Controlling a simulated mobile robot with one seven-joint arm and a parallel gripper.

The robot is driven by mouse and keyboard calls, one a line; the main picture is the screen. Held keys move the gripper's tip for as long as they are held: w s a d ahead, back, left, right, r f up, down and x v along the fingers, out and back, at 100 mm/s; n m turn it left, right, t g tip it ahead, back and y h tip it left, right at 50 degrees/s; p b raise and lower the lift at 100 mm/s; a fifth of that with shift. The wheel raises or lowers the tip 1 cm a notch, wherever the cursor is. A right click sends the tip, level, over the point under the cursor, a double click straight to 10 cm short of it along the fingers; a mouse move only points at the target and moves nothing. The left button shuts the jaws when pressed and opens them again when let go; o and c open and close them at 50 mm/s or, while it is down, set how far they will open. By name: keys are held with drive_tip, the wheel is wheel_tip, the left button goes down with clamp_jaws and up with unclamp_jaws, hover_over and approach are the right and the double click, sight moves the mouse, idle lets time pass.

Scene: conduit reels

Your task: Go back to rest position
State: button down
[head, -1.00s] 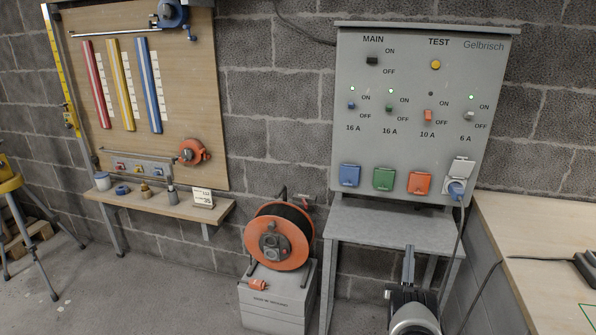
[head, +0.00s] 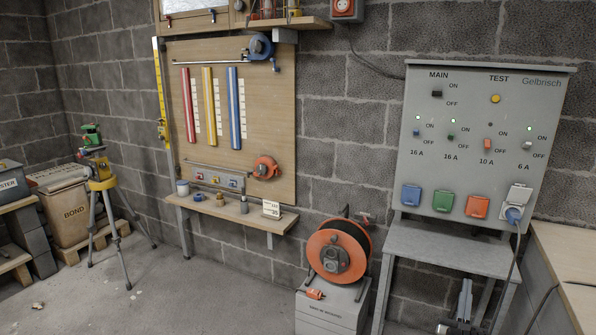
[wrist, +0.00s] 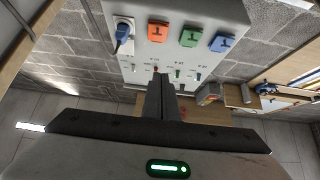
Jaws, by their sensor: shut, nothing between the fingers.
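My gripper (head: 464,296) is low at the bottom of the head view, in front of the grey bench below the switch panel (head: 410,170). In the wrist view my gripper's fingers (wrist: 160,92) are together and empty, and the panel shows upside down beyond them. Nothing is held. The panel has blue, green and orange capped sockets and one open socket at the right with a blue-and-white plug (head: 514,214) in it. That plug also shows in the wrist view (wrist: 123,37). Green lamps glow over both 16 A switches and the 6 A switch; the 10 A lamp is dark.
An orange cable reel (head: 339,257) stands on a grey block (head: 330,310) left of the bench. A wooden worktop (head: 575,265) is at the right edge. The floor (head: 200,285) between is largely open.

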drive_tip(key=w+r+g+y, duration=0.2)
drive_tip(key=w+r+g, duration=0.1)
drive_tip(key=w+r, duration=1)
drive_tip(key=s+a+r+g+y, duration=0.1)
drive_tip(key=a+r+g+y, duration=0.1)
drive_tip(key=a+r, duration=0.4)
drive_tip(key=a+r+g+y, duration=0.1)
drive_tip(key=a+r+g, duration=0.1)
drive_tip(key=a+r, duration=0.5)
drive_tip(key=s+a+r+n+g+y, duration=0.15)
drive_tip(key=s+a+r, duration=0.25)
drive_tip(key=s+a, duration=0.45)
drive_tip(key=s+a+r+n+g+y, duration=0.1)
drive_tip(key=s+a+r+g+y, duration=0.3)
drive_tip(key=s, duration=0.7)
drive_tip(key=s+a+f+n+g, duration=0.15)
drive_tip(key=s+a, duration=0.25)
drive_tip(key=s, duration=0.6)
drive_tip(key=s+a+f+g, duration=0.2)
drive_tip(key=s+a, duration=0.1)
drive_tip(key=s, duration=0.7)
drive_tip(key=s+a+f+n+g, duration=0.15)
drive_tip(key=s+a, duration=0.25)
drive_tip(key=s, duration=0.7)
wheel_tip(320, 180, up, 23)
drive_tip(key=w+p, duration=0.1)
drive_tip(key=p, duration=2.3)
drive_tip(key=shift+d+y, duration=0.3)
drive_tip(key=shift+y, duration=0.15)
